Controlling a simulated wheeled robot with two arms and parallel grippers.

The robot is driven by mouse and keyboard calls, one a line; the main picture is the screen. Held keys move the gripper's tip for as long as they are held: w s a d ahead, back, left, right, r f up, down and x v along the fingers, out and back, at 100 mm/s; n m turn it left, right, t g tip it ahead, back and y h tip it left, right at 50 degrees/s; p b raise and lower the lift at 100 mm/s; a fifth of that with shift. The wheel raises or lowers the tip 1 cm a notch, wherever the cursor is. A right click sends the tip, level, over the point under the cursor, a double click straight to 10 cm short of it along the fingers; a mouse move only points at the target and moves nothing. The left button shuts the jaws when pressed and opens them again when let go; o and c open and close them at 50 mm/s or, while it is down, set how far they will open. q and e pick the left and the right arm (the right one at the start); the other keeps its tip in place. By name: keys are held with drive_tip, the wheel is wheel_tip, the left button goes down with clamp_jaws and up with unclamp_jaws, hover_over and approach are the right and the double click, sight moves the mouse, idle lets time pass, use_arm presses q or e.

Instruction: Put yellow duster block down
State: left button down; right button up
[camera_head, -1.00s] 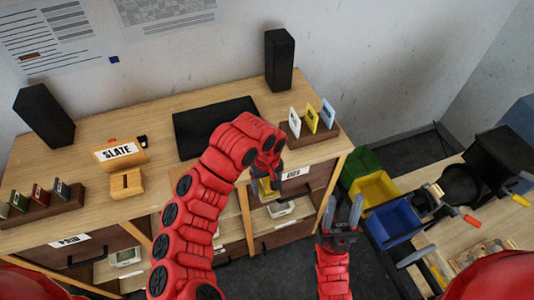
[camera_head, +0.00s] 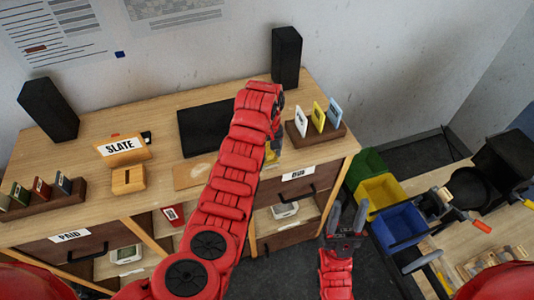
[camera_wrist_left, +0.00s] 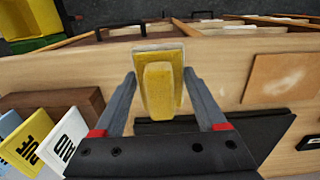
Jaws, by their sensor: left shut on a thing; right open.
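The yellow duster block (camera_wrist_left: 162,88) sits between the fingers of my left gripper (camera_wrist_left: 160,74), which is shut on it. In the left wrist view the block is over the desk near its front edge; I cannot tell whether it touches the top. In the head view only a bit of the block (camera_head: 272,150) shows, beside my left gripper (camera_head: 276,138), partly hidden by my arm. The desk (camera_head: 90,195) has a black mat (camera_head: 208,124) and a tan patch (camera_head: 192,174) on top. My right gripper (camera_head: 348,212) is open and empty, right of the desk.
A card holder (camera_head: 322,135) stands at the desk's right end and another (camera_head: 42,199) at its left. A SLATE sign (camera_head: 122,148), a slotted wooden block (camera_head: 128,180) and two black speakers (camera_head: 286,56) also stand there. Coloured bins (camera_head: 398,222) are at right.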

sight(268, 148)
use_arm(q)
drive_tip(key=shift+w+f+b, duration=0.2)
drive_tip(key=shift+w+b, duration=0.25)
drive_tip(key=shift+w, duration=0.05)
drive_tip(key=shift+w+f+b, duration=0.2)
drive_tip(key=shift+w+b, duration=0.2)
drive_tip(key=shift+w, duration=0.05)
drive_tip(key=shift+w+b, duration=0.5)
drive_tip(key=shift+w+r, duration=0.15)
drive_tip(key=shift+w+a+b, duration=0.1)
drive_tip(key=shift+w+b, duration=0.05)
drive_tip(key=shift+b, duration=0.45)
drive_tip(key=shift+w+f+b, duration=0.15)
drive_tip(key=shift+f+b, duration=0.8)
drive_tip(key=shift+f, duration=0.8)
drive_tip(key=shift+f, duration=0.15)
unclamp_jaws()
